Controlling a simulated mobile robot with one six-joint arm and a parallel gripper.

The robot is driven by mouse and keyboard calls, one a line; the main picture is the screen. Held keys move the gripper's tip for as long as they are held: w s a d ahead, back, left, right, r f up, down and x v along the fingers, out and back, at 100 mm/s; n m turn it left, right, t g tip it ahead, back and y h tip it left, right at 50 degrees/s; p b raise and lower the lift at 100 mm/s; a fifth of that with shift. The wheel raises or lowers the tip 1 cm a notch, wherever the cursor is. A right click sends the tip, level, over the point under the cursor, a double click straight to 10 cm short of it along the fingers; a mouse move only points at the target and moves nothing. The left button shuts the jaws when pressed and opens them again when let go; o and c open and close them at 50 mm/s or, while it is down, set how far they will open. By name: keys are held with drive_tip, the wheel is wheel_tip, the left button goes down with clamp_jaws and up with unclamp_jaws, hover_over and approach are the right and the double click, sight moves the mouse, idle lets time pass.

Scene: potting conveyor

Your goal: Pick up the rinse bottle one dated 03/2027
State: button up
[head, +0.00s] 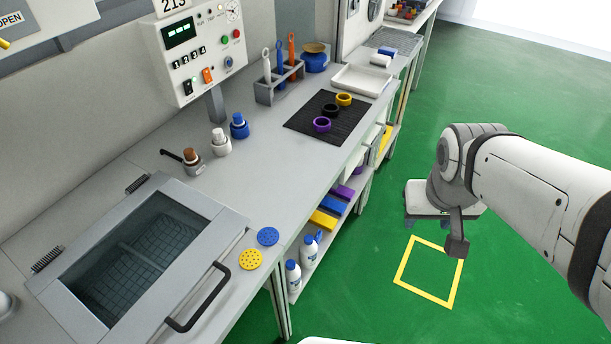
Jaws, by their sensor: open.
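Two white bottles with blue caps stand on the lower shelf under the bench in the head view. One is the nearer bottle (293,277) and the other the farther bottle (309,251), close beside it. Their labels are too small to read, so I cannot tell which one bears 03/2027. My gripper (434,226) is at the right, over the green floor, well away from both bottles. It is open and empty, partly hidden by my own arm.
Coloured boxes, including a yellow one (323,220), lie on the shelf behind the bottles. The bench (268,186) overhangs the shelf. On it are a lidded basin (225,222), small capped bottles and a black mat (300,124). The floor beside a yellow square (403,261) is clear.

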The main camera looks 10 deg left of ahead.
drive_tip(key=w+a+f+n+t+b, duration=0.2)
drive_tip(key=w+a+f+n+b, duration=0.15)
drive_tip(key=w+f, duration=0.55)
drive_tip(key=w+a+f+n+t+b, duration=0.25)
drive_tip(key=w+f+n+b, duration=0.25)
drive_tip(key=w+f, duration=0.35)
drive_tip(key=n+g+y+b, duration=0.7)
drive_tip(key=n, duration=0.2)
approach(292, 263)
drive_tip(key=x, duration=0.5)
drive_tip(key=shift+d, duration=0.1)
drive_tip(key=shift+s+a+f+g+b, duration=0.1)
drive_tip(key=shift+a+f+g+b, duration=0.1)
drive_tip(key=shift+a+f+b, duration=0.3)
drive_tip(key=shift+a+f+g+b, duration=0.2)
drive_tip(key=shift+f+b, duration=0.1)
drive_tip(key=shift+f, duration=0.4)
drive_tip(key=b+x, duration=0.2)
drive_tip(key=x, duration=0.1)
drive_tip(key=b+x, duration=0.1)
drive_tip(key=x, duration=0.1)
drive_tip(key=shift+w+a, duration=0.15)
drive_tip(key=shift+w, duration=0.1)
drive_tip(key=shift+r, duration=0.1)
